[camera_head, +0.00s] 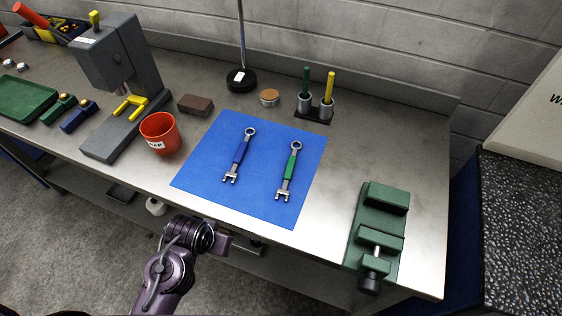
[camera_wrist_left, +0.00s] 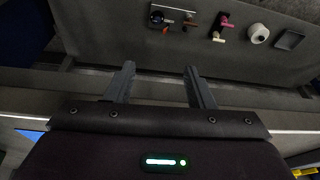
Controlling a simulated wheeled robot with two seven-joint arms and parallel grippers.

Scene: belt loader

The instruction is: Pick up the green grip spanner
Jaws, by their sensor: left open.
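The green grip spanner (camera_head: 289,172) lies on the blue mat (camera_head: 262,200), its ring end toward the wall and its open jaw toward the front edge. A blue grip spanner (camera_head: 239,156) lies to its left on the same mat. My left gripper (camera_head: 232,243) is in front of the bench's front edge, apart from both spanners. In the left wrist view its two fingers (camera_wrist_left: 158,85) are spread with nothing between them. Neither spanner shows in the wrist view. My right gripper is not in view.
A red cup (camera_head: 160,133) and grey press (camera_head: 118,60) stand left of the mat. A green vise (camera_head: 376,230) is at the right. Behind are a brown block (camera_head: 195,104), a black stand base (camera_head: 241,80) and pen holders (camera_head: 326,108). A lower shelf (camera_wrist_left: 120,40) holds small items.

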